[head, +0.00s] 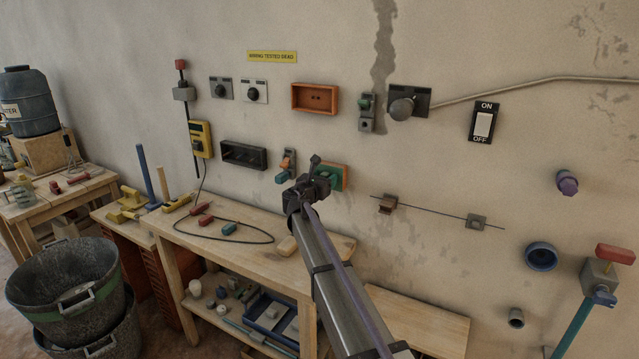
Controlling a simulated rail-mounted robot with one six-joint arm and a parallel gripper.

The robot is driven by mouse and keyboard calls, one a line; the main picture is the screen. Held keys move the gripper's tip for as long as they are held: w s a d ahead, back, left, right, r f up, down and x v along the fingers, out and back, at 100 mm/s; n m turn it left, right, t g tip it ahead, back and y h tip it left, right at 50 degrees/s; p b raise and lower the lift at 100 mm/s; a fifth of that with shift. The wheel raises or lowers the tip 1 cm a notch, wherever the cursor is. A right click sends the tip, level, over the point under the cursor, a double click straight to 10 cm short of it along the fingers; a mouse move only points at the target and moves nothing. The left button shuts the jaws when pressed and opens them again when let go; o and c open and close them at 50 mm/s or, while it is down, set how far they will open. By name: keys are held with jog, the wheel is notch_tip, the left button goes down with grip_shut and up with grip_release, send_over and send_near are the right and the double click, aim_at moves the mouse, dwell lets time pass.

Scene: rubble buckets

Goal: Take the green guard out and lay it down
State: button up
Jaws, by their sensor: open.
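A green piece (327,172), which looks like the green guard, sits in an orange wall box (345,178) at the middle of the head view. My arm reaches up from the bottom, and my gripper (316,173) is in front of the box. The gripper hides the left and lower part of the green piece. My gripper is open. I cannot tell whether its fingers touch the green piece. The wooden workbench (270,262) stands below and to the left, against the wall.
A black cable with red and teal clips (230,228) and a light block (287,246) lie on the workbench. A lever switch (286,163) is left of the orange box. A rod with clamps (432,212) runs right of it. Black buckets (68,285) stand lower left.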

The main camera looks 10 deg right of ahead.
jog(key=shift+c, duration=0.2)
jog(key=shift+s, duration=0.1)
jog(key=c, duration=1.1)
